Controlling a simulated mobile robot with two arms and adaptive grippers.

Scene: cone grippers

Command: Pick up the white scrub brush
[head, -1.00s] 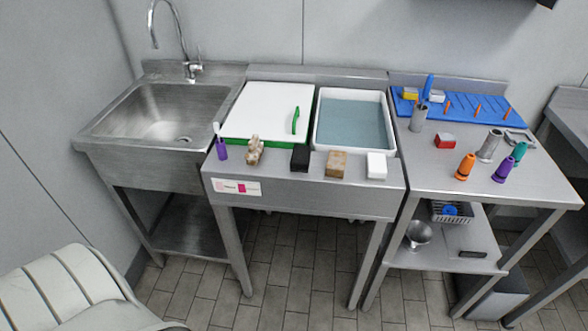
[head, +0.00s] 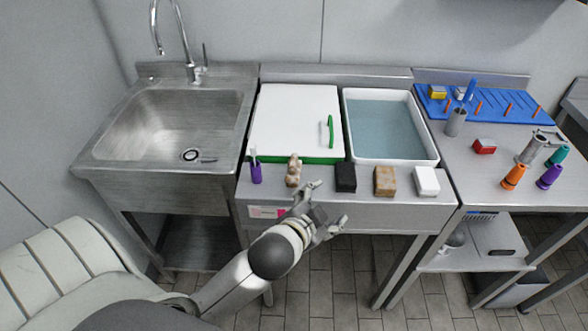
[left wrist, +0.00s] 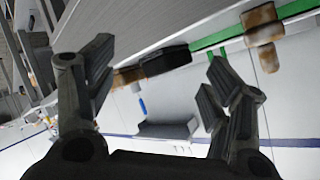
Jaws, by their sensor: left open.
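A white block (head: 426,181), which looks like the white scrub brush, sits at the right end of a row on the front ledge of the middle steel table in the head view. Its bristles cannot be made out. My left gripper (head: 325,205) is open and empty in front of the ledge, left of the white block and apart from it. In the left wrist view its two fingers (left wrist: 160,75) are spread, with a black block (left wrist: 165,60) seen between them. I cannot pick out the white block there. My right gripper is not in view.
Left of the white block stand a brown block (head: 385,181), a black block (head: 345,178), a beige knobbly piece (head: 293,170) and a purple bottle (head: 256,172). Behind are a white board (head: 290,112) and a water basin (head: 432,155). A sink (head: 110,150) lies left.

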